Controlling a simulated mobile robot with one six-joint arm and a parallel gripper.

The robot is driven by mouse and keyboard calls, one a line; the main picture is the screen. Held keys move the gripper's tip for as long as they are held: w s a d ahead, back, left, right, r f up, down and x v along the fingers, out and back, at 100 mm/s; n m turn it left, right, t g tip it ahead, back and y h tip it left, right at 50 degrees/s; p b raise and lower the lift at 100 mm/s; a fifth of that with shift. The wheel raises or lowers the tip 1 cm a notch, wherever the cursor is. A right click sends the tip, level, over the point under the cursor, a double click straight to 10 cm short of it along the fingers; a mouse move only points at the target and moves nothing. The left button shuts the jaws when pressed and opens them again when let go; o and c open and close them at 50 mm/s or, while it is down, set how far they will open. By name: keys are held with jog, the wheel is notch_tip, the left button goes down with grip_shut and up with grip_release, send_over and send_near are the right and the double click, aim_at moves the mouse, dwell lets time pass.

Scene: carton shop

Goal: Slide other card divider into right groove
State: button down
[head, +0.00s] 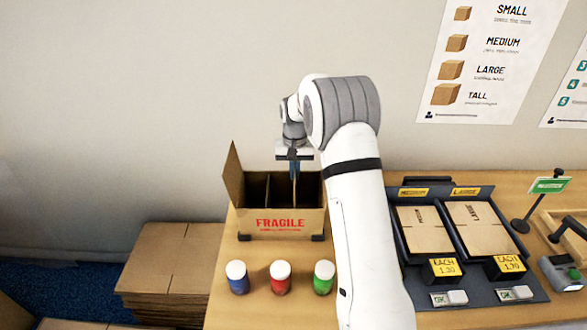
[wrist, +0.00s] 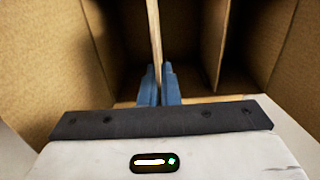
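An open brown carton marked FRAGILE (head: 281,223) stands on the bench. My gripper (head: 293,167) points down over it from above. In the wrist view its blue fingers (wrist: 158,88) are closed on a card divider (wrist: 155,35), which is seen edge-on and reaches down into the carton. In the head view the held divider (head: 295,190) is right of the carton's middle. Another card divider (wrist: 214,40) stands upright inside the carton, apart from the held one. The grooves are hidden, so I cannot tell whether the held divider is seated.
Jars with blue (head: 237,278), red (head: 280,278) and green (head: 323,278) bodies stand in front of the carton. Trays of flat cartons (head: 425,228) lie to the right. Flat cardboard (head: 172,262) is stacked at the left. The carton's left flap (head: 233,175) stands up.

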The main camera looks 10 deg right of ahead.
jog(key=shift+f+b, duration=2.5)
jog(key=shift+f, duration=1.9)
jog(key=c, duration=1.6)
grip_release()
